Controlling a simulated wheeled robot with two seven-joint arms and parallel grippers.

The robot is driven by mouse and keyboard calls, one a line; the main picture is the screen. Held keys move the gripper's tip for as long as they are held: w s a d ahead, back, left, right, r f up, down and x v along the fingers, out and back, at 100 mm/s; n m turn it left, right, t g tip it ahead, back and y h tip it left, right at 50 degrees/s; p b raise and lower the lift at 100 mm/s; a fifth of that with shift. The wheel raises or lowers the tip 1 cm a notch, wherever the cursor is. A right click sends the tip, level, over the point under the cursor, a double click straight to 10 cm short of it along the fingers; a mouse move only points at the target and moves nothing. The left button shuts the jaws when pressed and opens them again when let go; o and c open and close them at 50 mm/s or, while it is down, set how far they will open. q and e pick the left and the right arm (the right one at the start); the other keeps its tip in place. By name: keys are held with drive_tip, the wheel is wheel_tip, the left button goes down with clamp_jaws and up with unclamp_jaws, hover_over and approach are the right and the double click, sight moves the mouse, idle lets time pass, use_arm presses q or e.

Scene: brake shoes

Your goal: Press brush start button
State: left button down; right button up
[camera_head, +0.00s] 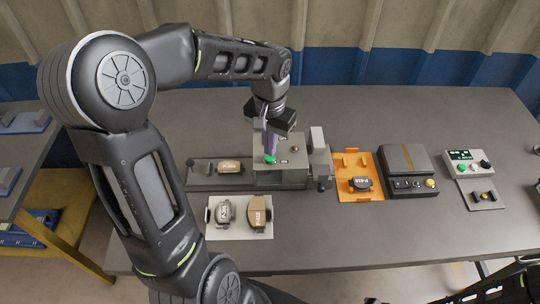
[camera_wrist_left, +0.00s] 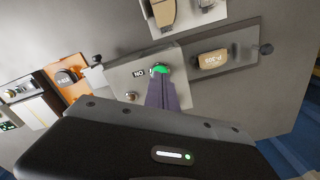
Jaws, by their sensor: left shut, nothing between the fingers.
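A green button (camera_head: 270,159) sits on top of a grey machine box (camera_head: 290,178) in the middle of the table. It also shows in the left wrist view (camera_wrist_left: 159,69), beside a small label plate. My left gripper (camera_head: 271,148) is shut and empty, pointing down, with its purple fingers right at the green button. In the left wrist view the fingertips (camera_wrist_left: 161,80) cover part of the button; I cannot tell whether they touch or press it. My right arm shows at the lower right of the head view; its jaws cannot be made out.
A brown brake shoe (camera_head: 230,167) lies on the dark plate left of the box. A white tray (camera_head: 239,231) in front holds two shoes. To the right are an orange fixture (camera_head: 351,162) with a dark shoe, a dark device (camera_head: 407,160) and a control panel (camera_head: 464,168).

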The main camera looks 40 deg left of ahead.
use_arm(q)
drive_tip(key=shift+f+b, duration=0.8)
drive_tip(key=shift+f, duration=0.25)
idle(0.5)
drive_tip(key=shift+r, duration=0.2)
drive_tip(key=shift+r+p, duration=2.65)
drive_tip(key=shift+r, duration=0.75)
